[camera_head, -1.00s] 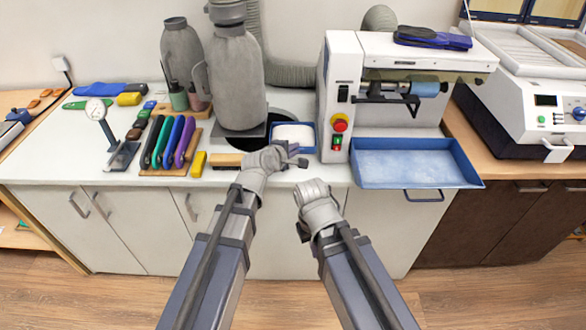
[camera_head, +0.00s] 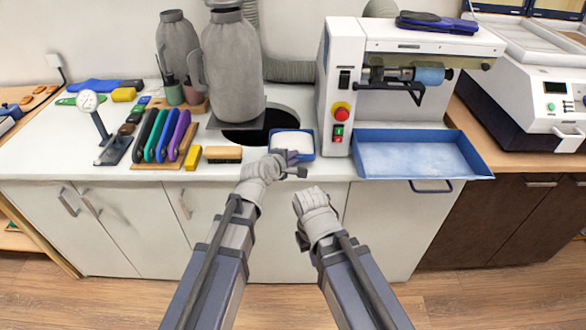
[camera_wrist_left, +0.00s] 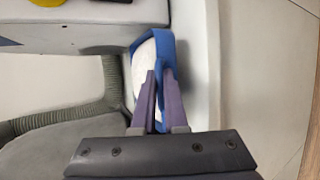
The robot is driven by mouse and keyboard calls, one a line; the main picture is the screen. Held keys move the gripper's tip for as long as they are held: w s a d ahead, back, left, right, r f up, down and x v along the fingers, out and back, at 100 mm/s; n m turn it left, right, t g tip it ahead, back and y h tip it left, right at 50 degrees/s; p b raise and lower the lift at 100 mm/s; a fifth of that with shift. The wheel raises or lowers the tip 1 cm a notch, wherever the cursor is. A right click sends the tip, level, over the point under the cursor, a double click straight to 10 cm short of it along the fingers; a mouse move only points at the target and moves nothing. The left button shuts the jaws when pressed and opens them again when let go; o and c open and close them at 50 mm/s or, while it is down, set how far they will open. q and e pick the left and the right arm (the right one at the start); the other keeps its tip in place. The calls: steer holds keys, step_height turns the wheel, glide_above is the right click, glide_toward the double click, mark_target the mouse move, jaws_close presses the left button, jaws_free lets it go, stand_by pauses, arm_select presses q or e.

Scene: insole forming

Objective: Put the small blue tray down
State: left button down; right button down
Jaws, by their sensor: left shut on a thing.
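The small blue tray (camera_head: 306,150) with white contents (camera_head: 293,142) is at the front of the white counter, between the dark round hole and the white machine. My left gripper (camera_head: 292,160) is shut on the tray's front wall. In the left wrist view the purple fingers (camera_wrist_left: 160,98) pinch the blue tray's rim (camera_wrist_left: 168,48). Whether the tray's bottom touches the counter cannot be told. My right gripper (camera_head: 307,195) is in front of the counter, apart from the tray; its fingers are not clear.
The white machine (camera_head: 342,80) stands right of the tray, with a large blue tray (camera_head: 420,155) at its front. A wooden brush (camera_head: 222,154) and colored tools (camera_head: 165,138) lie to the left. A grey canister (camera_head: 232,75) and the dark hole (camera_head: 262,128) are behind left.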

arm_select(q)
steer(key=shift+f+b, duration=1.35)
steer(key=shift+f, duration=0.3)
steer(key=shift+f, duration=0.2)
steer(key=c, duration=1)
jaws_free()
steer(key=shift+r, duration=0.1)
steer(key=shift+o, duration=0.2)
steer(key=p+v, duration=0.3)
steer(key=v, duration=0.4)
steer(key=shift+s+r, duration=0.2)
steer(key=shift+s, duration=0.05)
steer(key=shift+a, duration=0.1)
